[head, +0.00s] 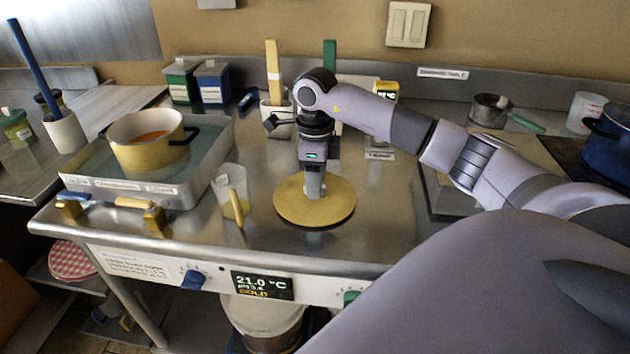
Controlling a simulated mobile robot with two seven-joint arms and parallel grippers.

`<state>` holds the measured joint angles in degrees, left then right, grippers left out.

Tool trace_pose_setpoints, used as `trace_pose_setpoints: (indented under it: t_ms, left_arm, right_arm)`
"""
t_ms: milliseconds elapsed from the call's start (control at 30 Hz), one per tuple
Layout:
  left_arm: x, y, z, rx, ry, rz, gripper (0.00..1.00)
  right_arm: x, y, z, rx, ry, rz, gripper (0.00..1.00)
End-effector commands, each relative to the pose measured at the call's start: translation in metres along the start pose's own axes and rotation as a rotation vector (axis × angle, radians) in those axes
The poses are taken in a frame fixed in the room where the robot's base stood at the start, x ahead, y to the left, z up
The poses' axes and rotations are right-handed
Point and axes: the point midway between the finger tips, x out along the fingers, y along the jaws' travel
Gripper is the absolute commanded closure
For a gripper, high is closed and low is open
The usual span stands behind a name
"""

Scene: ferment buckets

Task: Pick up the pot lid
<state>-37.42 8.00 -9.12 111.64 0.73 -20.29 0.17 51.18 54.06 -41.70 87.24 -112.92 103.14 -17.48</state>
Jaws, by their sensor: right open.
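The pot lid (336,212) is a flat, round, yellow disc lying on the steel counter, right of the tray. My right gripper (314,192) points straight down over the middle of the lid, with its fingers low at the lid's centre. It is open. The gripper hides the lid's centre, so any knob there and whether the fingers touch it cannot be told. The yellow pot (149,154) stands uncovered in the steel tray at left, with orange contents inside. My left gripper is out of view.
A clear beaker (226,200) with a yellow-handled tool stands close left of the lid. A pale cup (279,118) with a wooden utensil stands behind my wrist. The steel tray (205,180) is at left. Counter right of the lid is clear.

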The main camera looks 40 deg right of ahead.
Motion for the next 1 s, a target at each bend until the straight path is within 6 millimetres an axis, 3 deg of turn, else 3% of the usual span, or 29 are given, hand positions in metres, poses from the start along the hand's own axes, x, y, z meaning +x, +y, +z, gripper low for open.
trace_pose_setpoints:
  t_ms: [267, 367, 400, 767, 1000]
  left_arm:
    - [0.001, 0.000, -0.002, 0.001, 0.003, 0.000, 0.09]
    - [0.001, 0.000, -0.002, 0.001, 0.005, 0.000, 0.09]
    - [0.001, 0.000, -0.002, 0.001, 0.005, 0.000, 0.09]
    - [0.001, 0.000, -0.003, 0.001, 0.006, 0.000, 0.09]
    - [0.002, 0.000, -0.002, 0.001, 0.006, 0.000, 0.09]
  right_arm:
    - [0.003, 0.000, 0.000, 0.000, -0.002, -0.001, 0.62]
    - [0.003, 0.000, 0.000, -0.001, -0.002, -0.001, 0.94]
    - [0.003, 0.000, 0.001, -0.001, -0.002, -0.001, 1.00]
    - [0.001, 0.000, 0.001, -0.001, -0.002, -0.001, 1.00]
    - [-0.018, -0.001, 0.001, -0.001, -0.005, -0.003, 1.00]
